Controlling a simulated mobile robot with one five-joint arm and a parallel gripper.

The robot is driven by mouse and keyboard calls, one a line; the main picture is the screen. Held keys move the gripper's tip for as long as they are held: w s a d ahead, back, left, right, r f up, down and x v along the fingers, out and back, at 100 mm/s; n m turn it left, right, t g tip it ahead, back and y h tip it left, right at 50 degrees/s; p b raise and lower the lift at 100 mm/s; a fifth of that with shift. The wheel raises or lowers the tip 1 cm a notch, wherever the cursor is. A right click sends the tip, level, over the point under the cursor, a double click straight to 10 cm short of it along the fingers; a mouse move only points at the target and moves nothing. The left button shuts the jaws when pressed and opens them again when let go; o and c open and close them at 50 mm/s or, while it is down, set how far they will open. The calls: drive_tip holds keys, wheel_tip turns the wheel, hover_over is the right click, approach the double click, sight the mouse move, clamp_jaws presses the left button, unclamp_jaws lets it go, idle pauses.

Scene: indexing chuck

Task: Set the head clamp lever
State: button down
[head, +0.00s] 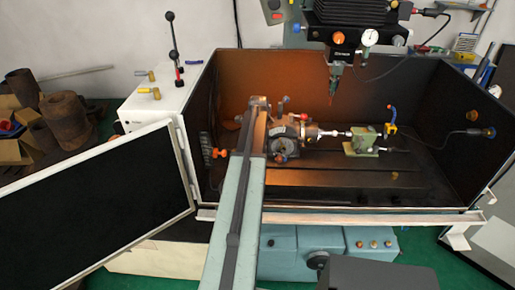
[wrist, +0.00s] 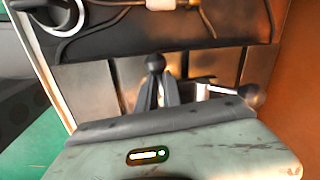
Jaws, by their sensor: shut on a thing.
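The indexing head with its chuck (head: 284,137) stands on the machine table inside the enclosure. My arm reaches in from the front, and its end is at the left of the head. In the wrist view my gripper (wrist: 158,96) is shut on a lever with a black ball knob (wrist: 154,62). The knob shows just beyond the fingertips. Where the lever joins the head is hidden. Another lever with a dark knob (wrist: 250,96) lies to the right of the fingers, apart from them.
A green tailstock (head: 362,141) stands right of the chuck, with a bar between them. A spindle and dial gauge (head: 370,38) hang above. Dark enclosure walls close in both sides, and an open door panel (head: 95,205) is at left. The table's front part (head: 350,180) is clear.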

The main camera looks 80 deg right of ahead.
drive_tip(key=c, duration=1.4)
unclamp_jaws()
drive_tip(key=shift+s, duration=0.1)
drive_tip(key=shift+r, duration=0.1)
wheel_tip(320, 180, up, 8)
drive_tip(key=a+p, duration=0.1)
drive_tip(key=p, duration=0.6)
drive_tip(key=shift+s+a+f+p, duration=0.2)
drive_tip(key=shift+s+a+p, duration=0.05)
drive_tip(key=shift+p, duration=0.1)
